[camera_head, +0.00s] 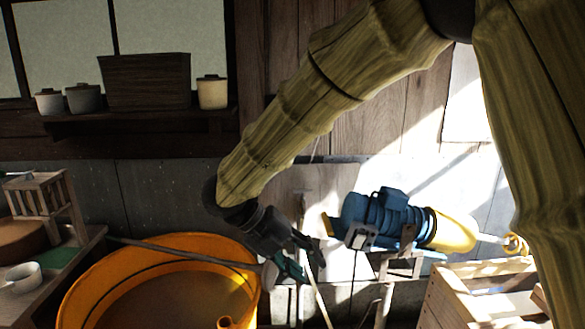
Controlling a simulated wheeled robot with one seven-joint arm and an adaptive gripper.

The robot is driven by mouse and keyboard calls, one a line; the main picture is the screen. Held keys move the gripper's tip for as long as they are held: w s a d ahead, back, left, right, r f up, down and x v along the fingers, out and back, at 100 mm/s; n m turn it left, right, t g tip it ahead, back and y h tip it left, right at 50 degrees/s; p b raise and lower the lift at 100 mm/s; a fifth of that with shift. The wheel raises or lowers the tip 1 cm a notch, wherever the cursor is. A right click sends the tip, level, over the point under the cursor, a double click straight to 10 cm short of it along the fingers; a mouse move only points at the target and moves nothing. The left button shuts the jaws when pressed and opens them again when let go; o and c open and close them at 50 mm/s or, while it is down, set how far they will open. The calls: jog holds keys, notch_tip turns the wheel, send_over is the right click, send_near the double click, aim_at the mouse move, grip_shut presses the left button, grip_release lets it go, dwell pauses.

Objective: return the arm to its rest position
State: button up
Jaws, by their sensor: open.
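My arm (335,80), clad in ribbed yellow-green sleeves, comes in from the top right and slopes down to the left. It ends in my dark gripper (302,262), which points down and to the right near the middle of the picture. The gripper is open, and I see nothing held between its fingers. It shows just right of the rim of an orange tub (85,290). A small teal piece (293,268) shows at the fingers; I cannot tell whether it belongs to the gripper or lies behind it.
A long pole (180,252) lies across the tub. A blue and yellow motor (385,215) stands right of the gripper, close to it in the picture. A wooden crate (455,298) is at the lower right. A shelf (140,122) with pots is at the upper left, a bench (62,268) below.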

jog(key=w+d+f+n+t+b, duration=0.1)
jog(key=w+d+f+n+t, duration=0.15)
jog(key=d+f+n, duration=0.65)
jog(key=w+d+f+n+t, duration=0.2)
jog(key=w+d+f+n, duration=0.15)
jog(key=f, duration=0.95)
jog(key=s+d+f+n+t+y, duration=0.1)
jog(key=s+d+f+n+y, duration=0.25)
jog(key=f, duration=0.65)
jog(key=s+d+f+n+g+y+b, duration=0.1)
jog(key=s+d+f+n+g+y, duration=0.15)
jog(key=s+f+n, duration=1.15)
jog(key=s+d+f+n+g+y, duration=0.1)
jog(key=s+f+n+g, duration=0.1)
jog(key=s, duration=0.8)
jog(key=s+f+n+g+y, duration=0.1)
jog(key=s+f, duration=0.4)
jog(key=s, duration=0.5)
jog(key=shift+s+d+f+n+g+y+b, duration=0.25)
jog(key=shift+s+d+n+g+y+b, duration=0.15)
jog(key=shift+n, duration=0.4)
jog(key=shift+w, duration=0.1)
